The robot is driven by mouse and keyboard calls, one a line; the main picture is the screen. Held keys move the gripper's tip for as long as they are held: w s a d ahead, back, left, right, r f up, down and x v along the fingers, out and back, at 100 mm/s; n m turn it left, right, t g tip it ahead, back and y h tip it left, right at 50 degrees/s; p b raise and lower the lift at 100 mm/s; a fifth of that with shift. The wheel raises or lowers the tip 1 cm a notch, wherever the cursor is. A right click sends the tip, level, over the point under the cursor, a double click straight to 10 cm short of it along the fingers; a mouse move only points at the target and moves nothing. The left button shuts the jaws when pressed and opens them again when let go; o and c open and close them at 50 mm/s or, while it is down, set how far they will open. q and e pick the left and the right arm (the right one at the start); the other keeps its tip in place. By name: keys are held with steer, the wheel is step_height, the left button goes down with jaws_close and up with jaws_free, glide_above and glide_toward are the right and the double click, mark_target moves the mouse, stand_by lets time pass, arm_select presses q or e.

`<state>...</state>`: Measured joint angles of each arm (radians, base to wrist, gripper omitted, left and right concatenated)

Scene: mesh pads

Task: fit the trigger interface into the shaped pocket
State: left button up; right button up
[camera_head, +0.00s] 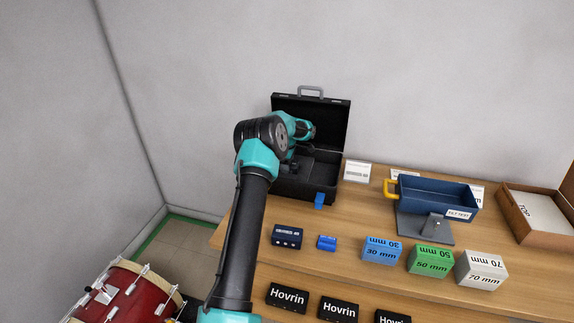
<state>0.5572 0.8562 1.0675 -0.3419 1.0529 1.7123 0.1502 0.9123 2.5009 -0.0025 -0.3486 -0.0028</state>
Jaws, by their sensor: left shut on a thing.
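The open black case (322,179) stands at the back of the wooden table with its lid upright; its shaped pocket cannot be made out. My left arm reaches over the case's left part. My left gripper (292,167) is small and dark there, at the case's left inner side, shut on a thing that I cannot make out. A dark blue box with white markings and a row of light knobs (287,237) lies on the table in front of the case. I cannot tell whether this or the held thing is the trigger interface. My right gripper is not in view.
A small blue block (327,243) lies in front of the case. Blue, green (430,259) and white labelled blocks stand to the right. A tilted blue bin (437,196) and a cardboard box (535,216) are further right. Black Hovrin boxes (338,309) line the front. A red drum (120,296) stands lower left.

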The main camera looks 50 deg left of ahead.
arm_select(q)
steer(key=shift+f, duration=0.4)
steer(key=shift+s+d+f, duration=0.1)
steer(key=shift+f, duration=0.25)
steer(key=o, duration=1.1)
steer(key=shift+f, duration=0.2)
steer(key=shift+o, duration=0.2)
steer(key=shift+r, duration=0.15)
step_height(320, 180, up, 14)
steer(key=shift+f, duration=0.2)
